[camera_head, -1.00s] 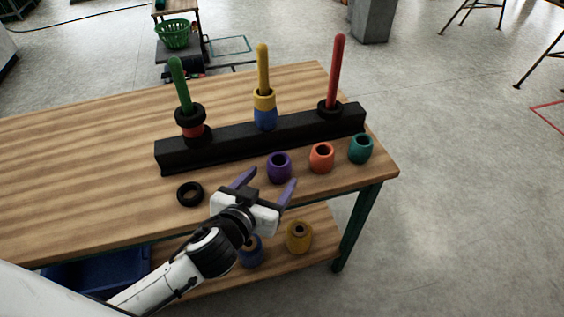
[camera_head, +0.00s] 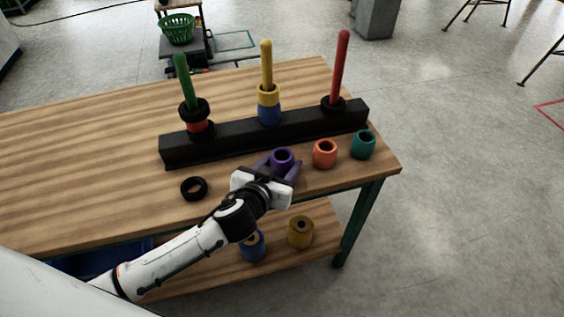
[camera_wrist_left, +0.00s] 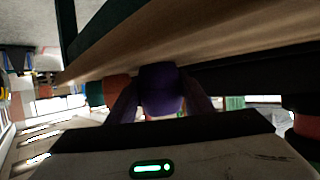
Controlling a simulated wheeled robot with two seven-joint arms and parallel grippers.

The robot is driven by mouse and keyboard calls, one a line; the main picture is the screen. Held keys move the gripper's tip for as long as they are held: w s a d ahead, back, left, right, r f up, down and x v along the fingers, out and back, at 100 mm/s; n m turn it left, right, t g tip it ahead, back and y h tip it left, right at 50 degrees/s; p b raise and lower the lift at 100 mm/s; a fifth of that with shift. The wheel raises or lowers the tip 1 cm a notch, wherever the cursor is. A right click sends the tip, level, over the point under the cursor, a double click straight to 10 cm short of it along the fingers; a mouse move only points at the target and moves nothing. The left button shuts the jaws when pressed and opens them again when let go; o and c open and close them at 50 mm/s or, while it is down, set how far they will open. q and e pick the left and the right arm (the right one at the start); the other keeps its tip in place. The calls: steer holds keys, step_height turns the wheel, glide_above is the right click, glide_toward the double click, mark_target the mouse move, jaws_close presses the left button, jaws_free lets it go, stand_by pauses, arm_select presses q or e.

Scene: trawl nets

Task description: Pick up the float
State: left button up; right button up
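A purple float (camera_head: 283,156) stands on the table near the front edge, with an orange float (camera_head: 325,153) and a teal float (camera_head: 363,144) to its right. My left gripper (camera_head: 280,166) has its purple fingers on both sides of the purple float. In the left wrist view the purple float (camera_wrist_left: 161,88) sits between the fingers, with no clear gap on either side. I cannot tell whether they are closed on it. The float appears to rest on the table. My right gripper is not in view.
A black base (camera_head: 265,134) behind the floats carries a green, a yellow and a red peg with rings. A loose black ring (camera_head: 194,188) lies to the left. Blue (camera_head: 252,246) and yellow (camera_head: 300,232) floats stand on the lower shelf. The table's left part is clear.

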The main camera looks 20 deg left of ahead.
arm_select(q)
steer(key=c, duration=0.5)
step_height(320, 180, up, 10)
steer(key=shift+r+p, duration=0.1)
steer(key=shift+p, duration=0.6)
